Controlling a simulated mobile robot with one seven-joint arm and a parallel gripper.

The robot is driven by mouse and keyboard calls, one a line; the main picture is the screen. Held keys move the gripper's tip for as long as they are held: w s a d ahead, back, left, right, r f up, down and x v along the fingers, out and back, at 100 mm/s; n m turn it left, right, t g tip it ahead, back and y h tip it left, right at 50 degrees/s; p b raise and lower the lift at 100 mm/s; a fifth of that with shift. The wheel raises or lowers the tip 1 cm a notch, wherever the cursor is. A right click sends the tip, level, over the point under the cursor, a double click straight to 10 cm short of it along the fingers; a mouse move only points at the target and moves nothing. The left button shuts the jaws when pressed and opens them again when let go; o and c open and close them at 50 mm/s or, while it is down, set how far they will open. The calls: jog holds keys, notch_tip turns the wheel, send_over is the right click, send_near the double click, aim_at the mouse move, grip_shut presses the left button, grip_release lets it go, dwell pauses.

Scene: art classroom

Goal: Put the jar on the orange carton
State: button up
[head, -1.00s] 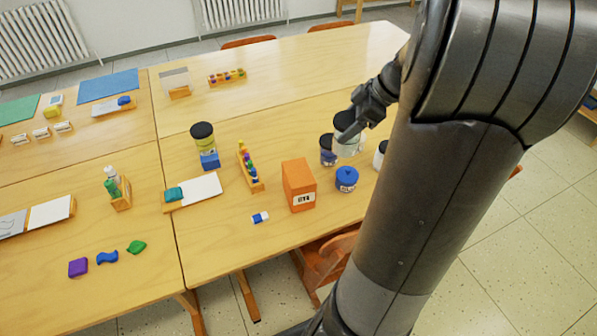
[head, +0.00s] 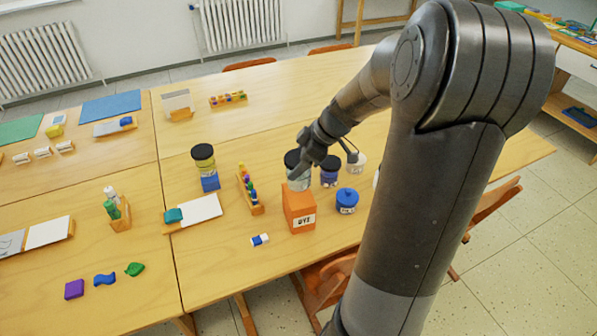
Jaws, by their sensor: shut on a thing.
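The orange carton (head: 299,215) stands upright on the table with a white label on its front. A jar (head: 297,183) with a black lid and a pale, clear-looking body is right at the top of the carton in the head view. It looks upright. I cannot tell whether its base touches the carton's top or hangs just above it. My gripper (head: 306,160) is shut on the jar near its lid, coming from the upper right. The fingers partly hide the jar.
A blue lidded pot (head: 347,200) stands close to the carton's right. A dark blue jar (head: 329,175) and a white jar (head: 358,162) stand behind it. A rack of coloured pieces (head: 250,190) is at the left, and an eraser (head: 260,240) lies in front.

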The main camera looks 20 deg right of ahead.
jog(key=shift+f, duration=1.95)
jog(key=shift+f, duration=0.15)
jog(key=o, duration=1.2)
jog(key=shift+c, duration=0.2)
jog(key=v, duration=1.2)
jog(key=s+a+r+m+t+h, duration=0.1)
jog(key=s+a+r+m+h, duration=0.1)
jog(key=s+a+m, duration=0.3)
jog(key=s+a+r+m+t+h, duration=0.1)
jog(key=s+a+r+m+h, duration=0.2)
jog(key=s+a, duration=0.8)
jog(key=shift+s+a+r+m+h, duration=0.3)
jog(key=shift+s+r+m, duration=0.75)
jog(key=shift+m, duration=0.75)
